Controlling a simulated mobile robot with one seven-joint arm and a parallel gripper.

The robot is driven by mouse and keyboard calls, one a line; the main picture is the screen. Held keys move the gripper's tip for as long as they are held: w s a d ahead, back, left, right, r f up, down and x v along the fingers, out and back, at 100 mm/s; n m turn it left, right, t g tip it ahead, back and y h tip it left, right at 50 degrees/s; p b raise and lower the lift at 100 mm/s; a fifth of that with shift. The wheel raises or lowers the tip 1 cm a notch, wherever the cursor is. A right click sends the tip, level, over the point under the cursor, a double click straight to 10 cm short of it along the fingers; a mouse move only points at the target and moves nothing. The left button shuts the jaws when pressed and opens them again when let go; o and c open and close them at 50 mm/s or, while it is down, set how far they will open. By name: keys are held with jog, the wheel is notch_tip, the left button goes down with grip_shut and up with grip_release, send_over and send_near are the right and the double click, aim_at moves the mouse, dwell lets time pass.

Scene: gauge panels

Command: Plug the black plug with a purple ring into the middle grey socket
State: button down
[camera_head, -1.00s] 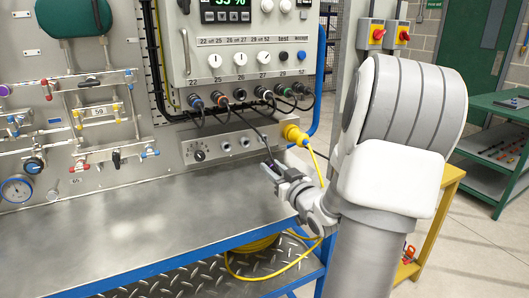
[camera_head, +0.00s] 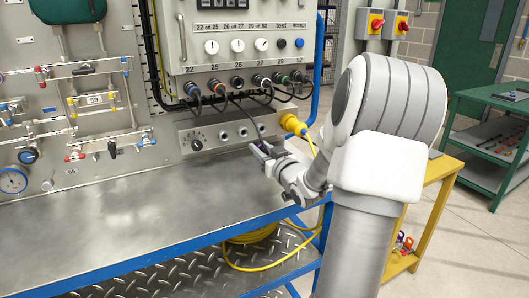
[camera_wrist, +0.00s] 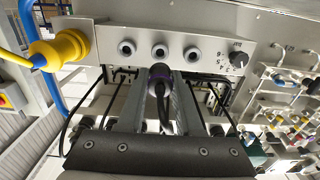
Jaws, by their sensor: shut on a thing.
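My gripper (camera_head: 262,152) is shut on the black plug (camera_wrist: 160,88), just in front of the lower socket panel. The plug's purple ring shows between the fingers in the wrist view, and its dark cable runs back toward the palm. The middle grey socket (camera_wrist: 160,52) sits in a row of three on the panel; it also shows in the head view (camera_head: 243,131). In the wrist view the plug's front end lies just below this socket and lines up with it sideways. The socket's opening is visible and empty. The exact gap cannot be told.
Grey sockets (camera_wrist: 126,48) and (camera_wrist: 193,54) flank the middle one. A yellow plug (camera_head: 293,125) with a yellow cable is beside them, and a rotary knob (camera_head: 196,145) is at the other end. Dark cables hang above from the upper box (camera_head: 245,50). The metal bench top (camera_head: 130,215) is clear.

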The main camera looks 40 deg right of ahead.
jog(key=shift+x, duration=2.65)
jog(key=shift+b+x, duration=0.85)
jog(key=shift+x, duration=0.6)
dwell(0.3)
jog(key=c, duration=0.5)
grip_release()
jog(key=p+v, duration=0.1)
jog(key=v, duration=1.6)
jog(key=shift+s, duration=0.25)
